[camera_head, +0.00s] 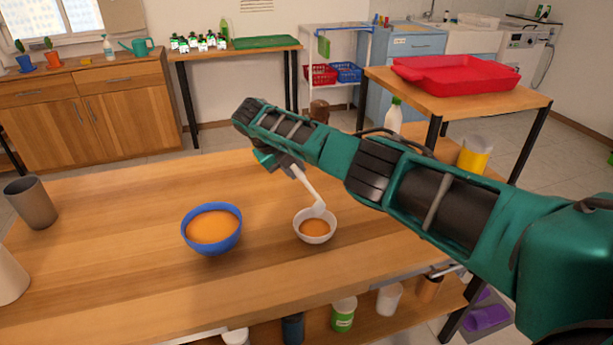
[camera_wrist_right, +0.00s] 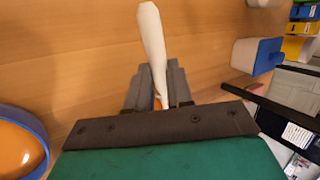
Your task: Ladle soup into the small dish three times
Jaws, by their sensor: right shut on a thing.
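A blue bowl (camera_head: 212,228) of orange soup stands on the wooden table, left of centre; part of it shows at the lower left of the right wrist view (camera_wrist_right: 30,125). A small white dish (camera_head: 315,228) with orange soup in it stands to its right. My right gripper (camera_head: 285,163) is shut on the handle of a white ladle (camera_head: 308,188) above the table. The ladle slants down to the right, and its lower end is at the small dish. I cannot tell whether it touches the dish. The handle also shows between the fingers in the right wrist view (camera_wrist_right: 152,45). My left gripper is out of view.
A grey cup (camera_head: 31,203) stands at the table's left, with a pale container (camera_head: 10,278) nearer the front. Several containers sit on a shelf below the table's front edge. A red tray (camera_head: 455,74) lies on a side table behind my right arm. The table's left middle is clear.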

